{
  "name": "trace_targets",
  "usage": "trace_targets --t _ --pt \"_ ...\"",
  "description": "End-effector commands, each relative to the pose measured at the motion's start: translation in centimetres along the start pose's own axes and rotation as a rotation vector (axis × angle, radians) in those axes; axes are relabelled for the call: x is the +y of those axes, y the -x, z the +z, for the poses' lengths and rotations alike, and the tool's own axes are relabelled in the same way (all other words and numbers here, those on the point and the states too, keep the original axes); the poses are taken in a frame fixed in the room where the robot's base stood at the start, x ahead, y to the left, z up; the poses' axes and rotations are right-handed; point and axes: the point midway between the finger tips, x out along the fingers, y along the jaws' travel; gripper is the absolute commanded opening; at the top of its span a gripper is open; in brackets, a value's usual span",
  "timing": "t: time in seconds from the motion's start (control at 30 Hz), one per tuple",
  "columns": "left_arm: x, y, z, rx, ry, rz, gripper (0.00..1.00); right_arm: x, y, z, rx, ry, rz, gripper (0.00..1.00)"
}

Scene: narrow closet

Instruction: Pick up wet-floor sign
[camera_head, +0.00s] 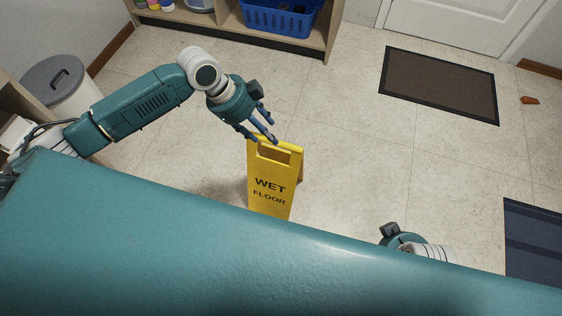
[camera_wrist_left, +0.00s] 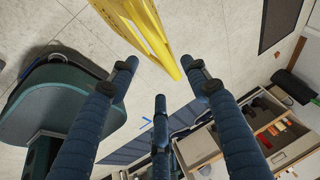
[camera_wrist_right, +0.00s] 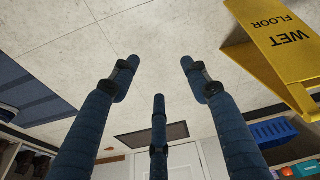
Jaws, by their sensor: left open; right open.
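The yellow wet-floor sign (camera_head: 270,187) stands upright on the floor in the middle of the head view, its lower part hidden behind my teal body. A cut-out handle slot shows near its top edge. My left gripper (camera_head: 268,128) is open just above the sign's top edge; contact cannot be told. In the left wrist view the sign (camera_wrist_left: 148,30) lies just beyond the open fingers. My right gripper (camera_wrist_right: 158,65) is open and empty; in its wrist view the sign (camera_wrist_right: 280,45) is at the upper right, apart from the fingers. In the head view my body hides the right fingers.
A shelf with a blue basket (camera_head: 281,18) stands at the back. A grey-lidded bin (camera_head: 62,90) is at the left. A brown doormat (camera_head: 438,84) lies before the white door (camera_head: 455,22). A dark blue mat (camera_head: 535,245) lies at the right. The floor right of the sign is clear.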

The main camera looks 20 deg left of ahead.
Motion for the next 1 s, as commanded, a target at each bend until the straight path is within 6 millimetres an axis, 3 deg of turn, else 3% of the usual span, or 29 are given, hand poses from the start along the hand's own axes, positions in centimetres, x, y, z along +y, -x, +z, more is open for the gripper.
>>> trace_targets --t 0.13,0.33,0.5,0.73,1.0 --pt "-0.6 0.3 0.8 0.002 -0.039 0.010 0.47 0.0 0.6 -0.1 0.006 0.000 0.001 0.46" --pt "-0.6 -2.9 0.7 0.006 -0.043 0.011 0.47 0.2 3.4 -0.4 0.022 -0.002 0.003 0.46" --pt "-0.6 -4.3 0.7 0.005 -0.042 0.010 0.47 0.2 4.9 -0.3 0.027 -0.003 0.005 0.46" --pt "-0.3 -6.3 0.9 0.004 -0.041 0.010 0.47 0.2 5.4 -0.1 0.031 -0.003 0.006 0.46" --pt "-0.1 -9.6 0.9 0.004 -0.041 0.008 0.47 0.2 4.3 0.2 0.028 -0.003 0.006 0.46"
